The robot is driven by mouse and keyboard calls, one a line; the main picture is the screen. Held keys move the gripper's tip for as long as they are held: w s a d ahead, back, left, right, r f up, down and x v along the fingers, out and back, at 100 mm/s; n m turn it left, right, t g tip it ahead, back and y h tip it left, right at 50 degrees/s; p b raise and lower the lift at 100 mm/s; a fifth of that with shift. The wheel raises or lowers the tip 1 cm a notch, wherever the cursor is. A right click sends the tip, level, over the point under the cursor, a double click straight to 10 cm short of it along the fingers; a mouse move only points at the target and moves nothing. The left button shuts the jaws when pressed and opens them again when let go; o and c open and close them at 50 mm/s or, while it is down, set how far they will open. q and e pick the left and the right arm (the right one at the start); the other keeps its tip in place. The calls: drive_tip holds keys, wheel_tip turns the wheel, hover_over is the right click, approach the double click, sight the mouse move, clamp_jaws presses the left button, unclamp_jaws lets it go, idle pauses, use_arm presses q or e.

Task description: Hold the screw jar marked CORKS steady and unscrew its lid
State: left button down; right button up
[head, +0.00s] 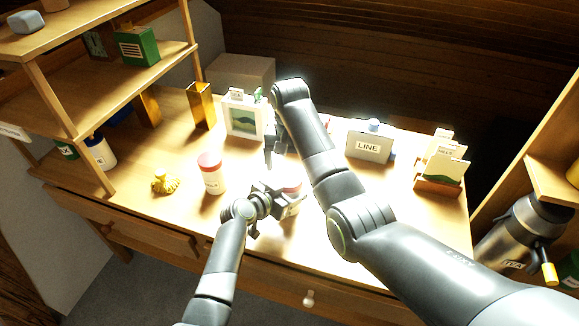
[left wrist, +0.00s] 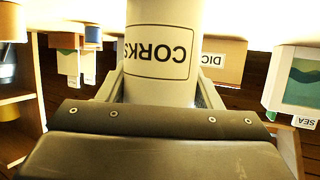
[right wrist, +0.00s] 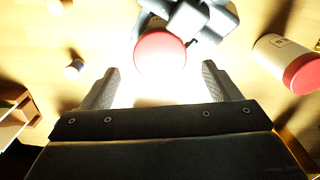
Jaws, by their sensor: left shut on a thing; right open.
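The CORKS jar (left wrist: 160,45) is white with a printed label and fills the middle of the left wrist view. My left gripper (head: 273,199) is shut around its body. In the head view the jar (head: 292,203) stands on the table near the front edge, partly hidden by the left gripper. Its red lid (right wrist: 160,53) is on it and shows in the right wrist view, just beyond and between the right fingertips. My right gripper (head: 271,156) is open and empty, pointing down above and slightly behind the jar, apart from the lid.
A second red-lidded white jar (head: 212,175) stands left of the held jar, near a yellow lumpy object (head: 165,184). A picture frame (head: 243,118), a LINE box (head: 368,146) and a letter rack (head: 439,175) stand farther back. Shelves (head: 95,95) border the left.

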use_arm(q)
drive_tip(key=shift+c, duration=1.8)
unclamp_jaws()
